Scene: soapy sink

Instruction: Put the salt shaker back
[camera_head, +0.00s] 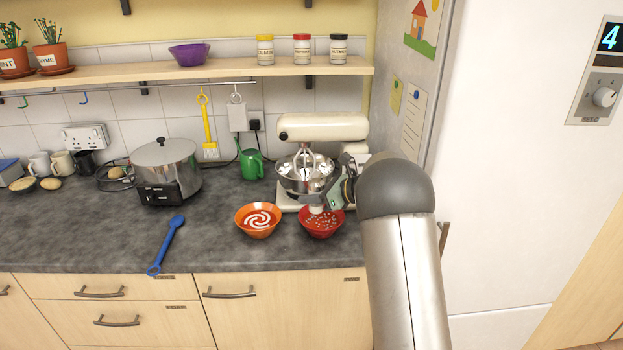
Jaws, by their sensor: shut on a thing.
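My gripper (334,194) is in front of the stand mixer, above the red bowl (321,230). It is shut on a small pale thing (316,209) at its tip, which appears to be the salt shaker. Its tilt is too small to tell. The red bowl stands on the counter's front part and holds something red with pale bits. My arm and wrist hide part of the mixer's base.
An orange bowl (258,220) with a white swirl stands left of the red bowl. The cream stand mixer (322,128) is close behind. Above, a wooden shelf (220,72) holds several things, including jars (302,49). A blue spoon (166,245) lies on the counter.

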